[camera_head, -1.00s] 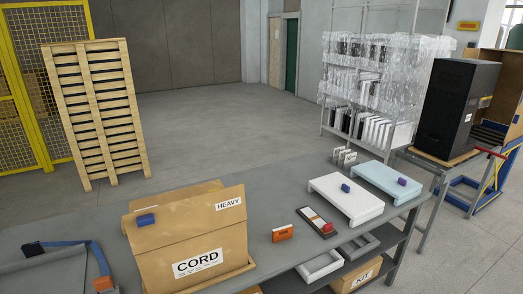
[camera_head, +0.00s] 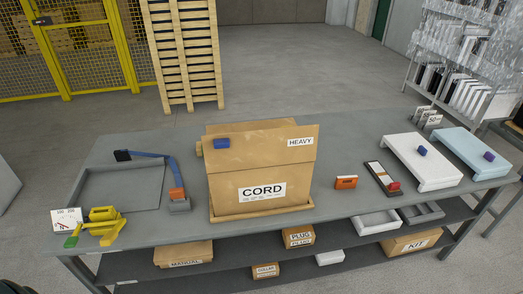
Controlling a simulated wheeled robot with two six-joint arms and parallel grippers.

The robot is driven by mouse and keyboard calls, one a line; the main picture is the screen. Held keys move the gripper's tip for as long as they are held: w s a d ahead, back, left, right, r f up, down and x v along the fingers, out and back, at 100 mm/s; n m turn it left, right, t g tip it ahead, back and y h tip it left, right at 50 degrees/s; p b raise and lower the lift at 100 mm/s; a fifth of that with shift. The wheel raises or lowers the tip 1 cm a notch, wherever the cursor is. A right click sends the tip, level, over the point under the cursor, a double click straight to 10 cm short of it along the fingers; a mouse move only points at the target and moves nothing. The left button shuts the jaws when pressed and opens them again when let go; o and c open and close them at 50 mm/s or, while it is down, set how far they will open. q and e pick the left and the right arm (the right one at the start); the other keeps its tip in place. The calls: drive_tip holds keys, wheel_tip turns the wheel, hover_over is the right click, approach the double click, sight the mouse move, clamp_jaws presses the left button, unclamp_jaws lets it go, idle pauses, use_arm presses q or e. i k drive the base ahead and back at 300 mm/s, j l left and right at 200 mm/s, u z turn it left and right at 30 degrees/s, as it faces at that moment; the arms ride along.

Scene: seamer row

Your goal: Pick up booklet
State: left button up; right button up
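I cannot make out a booklet for certain. A cardboard box labelled MANUAL (camera_head: 183,253) sits on the lower shelf below the left half of the table; its contents are hidden. Several small white upright cards or leaflets (camera_head: 430,117) stand at the table's back right, too small to identify. Neither of my grippers is in view.
A large CORD carton (camera_head: 262,170) stands mid-table. Left of it are a grey tray (camera_head: 118,188), a blue-and-orange tool (camera_head: 172,178) and a yellow tool (camera_head: 103,225). White (camera_head: 418,160) and light-blue (camera_head: 470,150) stands are at right. PLUG (camera_head: 299,236) and KIT (camera_head: 408,244) boxes are below.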

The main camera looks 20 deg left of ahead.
sight(349, 182)
drive_tip(key=i+l, duration=0.15)
drive_tip(key=l, duration=0.15)
drive_tip(key=i+l+u, duration=0.15)
drive_tip(key=i+l, duration=0.15)
drive_tip(key=l, duration=0.35)
drive_tip(key=i+l+u, duration=0.1)
drive_tip(key=l, duration=0.25)
drive_tip(key=i+l+u, duration=0.1)
drive_tip(key=l, duration=0.25)
drive_tip(key=i+l, duration=0.25)
drive_tip(key=l+u, duration=0.05)
